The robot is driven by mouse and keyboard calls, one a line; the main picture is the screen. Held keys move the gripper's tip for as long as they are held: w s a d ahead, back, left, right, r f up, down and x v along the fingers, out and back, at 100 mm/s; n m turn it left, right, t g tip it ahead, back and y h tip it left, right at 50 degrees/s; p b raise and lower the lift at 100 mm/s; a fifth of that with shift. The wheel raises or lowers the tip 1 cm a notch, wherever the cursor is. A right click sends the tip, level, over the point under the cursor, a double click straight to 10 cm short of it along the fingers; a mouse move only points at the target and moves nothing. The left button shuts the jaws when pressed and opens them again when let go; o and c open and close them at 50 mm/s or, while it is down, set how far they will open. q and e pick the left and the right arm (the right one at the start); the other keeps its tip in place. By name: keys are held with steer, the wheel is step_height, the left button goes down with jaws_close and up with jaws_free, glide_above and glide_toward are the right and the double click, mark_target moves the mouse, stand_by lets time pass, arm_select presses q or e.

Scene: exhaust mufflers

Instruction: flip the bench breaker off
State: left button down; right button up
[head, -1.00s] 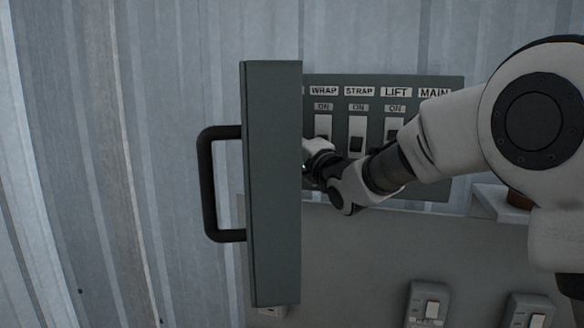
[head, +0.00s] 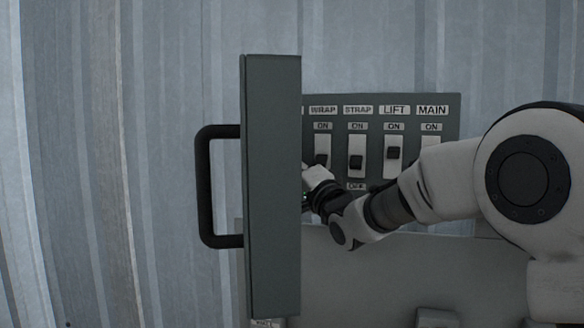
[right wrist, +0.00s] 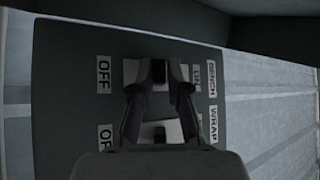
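The grey breaker panel (head: 440,205) has a row of white switch plates with dark toggles, labelled WRAP, STRAP, LIFT and MAIN in the head view. The open panel door (head: 270,190) hides the bench breaker there. In the right wrist view the bench breaker (right wrist: 158,70) shows beside its BENCH label, with ON to the right and OFF to the left. My right gripper (right wrist: 156,70) is open, its two fingertips apart on either side of the bench toggle. I cannot tell whether they touch it. In the head view its tips are partly behind the door. My left gripper is not in view.
The wrap breaker (right wrist: 160,134) is close to the bench breaker, between my finger bases in the wrist view. The door has a black handle (head: 207,188) on its left. A corrugated metal wall (head: 110,160) stands behind. Small boxes sit below the panel.

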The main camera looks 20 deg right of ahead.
steer(key=shift+o, duration=1.1)
steer(key=shift+w+a, duration=0.1)
steer(key=shift+a, duration=0.05)
steer(key=shift+w+a+f, duration=0.1)
steer(key=shift+w+a, duration=0.05)
steer(key=v, duration=1.2)
steer(key=shift+f, duration=0.1)
